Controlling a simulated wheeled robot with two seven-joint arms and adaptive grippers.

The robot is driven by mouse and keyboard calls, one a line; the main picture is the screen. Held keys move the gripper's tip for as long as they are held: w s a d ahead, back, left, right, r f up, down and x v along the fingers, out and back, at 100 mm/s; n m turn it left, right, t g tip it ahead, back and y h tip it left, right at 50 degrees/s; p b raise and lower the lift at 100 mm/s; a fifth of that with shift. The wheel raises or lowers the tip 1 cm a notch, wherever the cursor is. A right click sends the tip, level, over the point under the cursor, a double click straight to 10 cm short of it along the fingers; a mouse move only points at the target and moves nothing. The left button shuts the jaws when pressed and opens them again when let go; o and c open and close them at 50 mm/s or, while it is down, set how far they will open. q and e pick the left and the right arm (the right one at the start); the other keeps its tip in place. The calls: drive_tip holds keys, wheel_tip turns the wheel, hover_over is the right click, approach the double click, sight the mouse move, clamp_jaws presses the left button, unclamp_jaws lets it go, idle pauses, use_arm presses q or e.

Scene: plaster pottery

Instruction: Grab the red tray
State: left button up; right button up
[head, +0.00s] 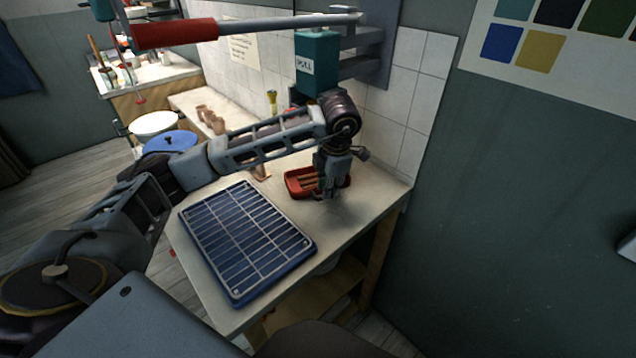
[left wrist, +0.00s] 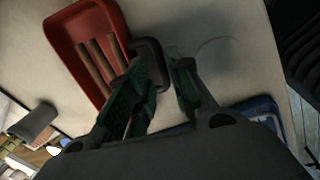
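The red tray (head: 292,183) lies on the light worktop near the wall, with several brown sticks in it. In the left wrist view the tray (left wrist: 68,45) is at the upper left and the sticks (left wrist: 100,62) lie lengthwise inside. My left gripper (head: 332,194) points down at the tray's right end in the head view and hides part of it. In the left wrist view its fingers (left wrist: 162,68) are apart, with a gap between them, beside the tray's right edge. Whether a finger touches the tray I cannot tell. My right gripper is not in view.
A blue rack with a metal grid (head: 245,240) fills the worktop's front left. A dark square-rimmed thing (left wrist: 152,52) lies against the tray's edge. A red-handled lever (head: 175,33) of a wall-mounted machine hangs above my arm. The worktop right of the tray is bare.

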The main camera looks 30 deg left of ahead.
use_arm(q)
drive_tip(key=shift+w+a+f, duration=0.1)
drive_tip(key=shift+f, duration=0.8)
drive_tip(key=shift+w+a+f, duration=0.1)
drive_tip(key=shift+f, duration=0.75)
clamp_jaws()
